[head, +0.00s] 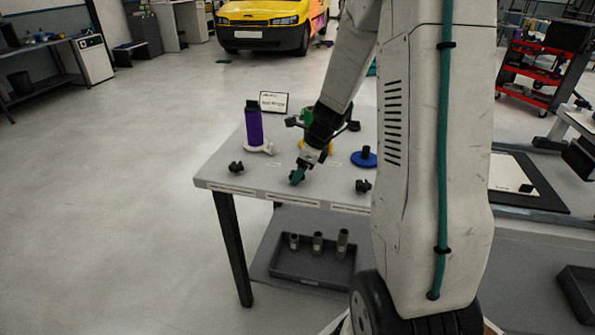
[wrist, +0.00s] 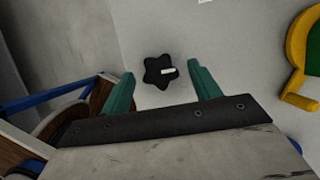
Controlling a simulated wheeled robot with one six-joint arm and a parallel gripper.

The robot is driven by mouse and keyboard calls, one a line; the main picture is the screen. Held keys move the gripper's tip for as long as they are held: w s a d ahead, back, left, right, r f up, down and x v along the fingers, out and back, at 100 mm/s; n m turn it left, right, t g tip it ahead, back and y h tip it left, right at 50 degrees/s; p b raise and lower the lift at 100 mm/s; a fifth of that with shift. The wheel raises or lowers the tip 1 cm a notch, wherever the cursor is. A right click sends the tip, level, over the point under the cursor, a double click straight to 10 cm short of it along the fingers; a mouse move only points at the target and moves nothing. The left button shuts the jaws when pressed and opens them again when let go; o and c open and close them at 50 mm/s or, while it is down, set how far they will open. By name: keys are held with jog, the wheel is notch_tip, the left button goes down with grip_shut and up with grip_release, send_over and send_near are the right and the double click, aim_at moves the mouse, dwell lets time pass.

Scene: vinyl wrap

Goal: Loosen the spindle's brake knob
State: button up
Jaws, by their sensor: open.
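The black star-shaped brake knob (wrist: 156,72) with a white mark shows in the wrist view, between the two teal fingers of my gripper (wrist: 161,68). The fingers are open, with a gap on either side of the knob. I cannot tell how far they are above it. In the head view my gripper (head: 297,178) is at the front middle of the grey table (head: 225,178) and mostly hides this knob. The middle spindle has a yellow base (wrist: 300,45) with green on it. It is partly hidden behind my arm in the head view.
A purple roll (head: 253,128) stands on a white base at left, with a black knob (head: 236,167) in front. A blue base (head: 364,158) is at right, with another knob (head: 363,186). A sign (head: 273,102) stands behind. A tray (head: 312,266) with cylinders sits below.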

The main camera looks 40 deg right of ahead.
jog(key=c, duration=1)
jog(key=shift+o, duration=0.2)
jog(key=shift+a, duration=0.35)
jog(key=shift+d, duration=0.25)
